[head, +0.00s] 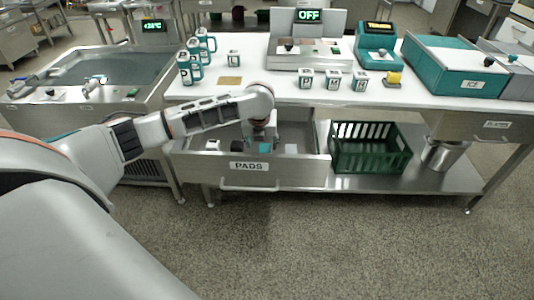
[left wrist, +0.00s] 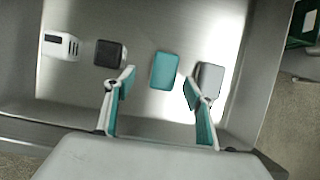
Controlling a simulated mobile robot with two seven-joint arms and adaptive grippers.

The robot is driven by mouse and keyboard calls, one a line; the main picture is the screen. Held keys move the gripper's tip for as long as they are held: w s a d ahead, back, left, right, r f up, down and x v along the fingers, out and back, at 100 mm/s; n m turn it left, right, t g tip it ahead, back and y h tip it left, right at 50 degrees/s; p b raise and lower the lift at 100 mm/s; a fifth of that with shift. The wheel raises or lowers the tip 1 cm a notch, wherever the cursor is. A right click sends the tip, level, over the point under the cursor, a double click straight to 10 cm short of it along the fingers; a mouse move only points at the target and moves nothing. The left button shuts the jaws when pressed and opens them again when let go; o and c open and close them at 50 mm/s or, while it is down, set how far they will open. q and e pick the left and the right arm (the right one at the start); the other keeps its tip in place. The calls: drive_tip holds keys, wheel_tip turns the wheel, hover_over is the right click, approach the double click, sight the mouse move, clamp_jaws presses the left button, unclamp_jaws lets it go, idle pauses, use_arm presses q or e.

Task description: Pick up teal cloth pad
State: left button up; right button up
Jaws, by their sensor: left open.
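The teal cloth pad (left wrist: 164,70) lies flat on the floor of the open metal drawer (head: 249,185) labelled PADS. My left gripper (left wrist: 159,80) is open and empty. In the left wrist view its two teal-lined fingers stand either side of the pad's near end, apart from it. In the head view my left arm reaches over the drawer, and the gripper (head: 262,140) points down into it, largely covering the pad. My right gripper is not in view.
In the drawer, a grey pad (left wrist: 210,77) lies close by the right finger, a dark block (left wrist: 111,53) by the left finger, and a white slotted box (left wrist: 61,46) farther left. Drawer walls surround them. A green crate (head: 370,150) stands right of the drawer.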

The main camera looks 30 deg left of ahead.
sight(264, 149)
use_arm(q)
drive_tip(key=shift+w+f, duration=0.15)
drive_tip(key=shift+f, duration=0.3)
drive_tip(key=b+x, duration=0.2)
drive_tip(key=x, duration=0.1)
drive_tip(key=shift+w+d+f, duration=0.15)
drive_tip(key=shift+d+f, duration=0.1)
drive_tip(key=shift+f, duration=0.1)
drive_tip(key=shift+w+a+f+b, duration=0.2)
drive_tip(key=shift+w+f+b, duration=0.15)
drive_tip(key=shift+f, duration=0.15)
drive_tip(key=shift+r, duration=0.3)
drive_tip(key=c, duration=1)
drive_tip(key=shift+c, duration=0.5)
use_arm(e)
drive_tip(key=shift+w+a+r, duration=0.15)
drive_tip(key=shift+w+a, duration=0.25)
drive_tip(key=shift+w, duration=0.3)
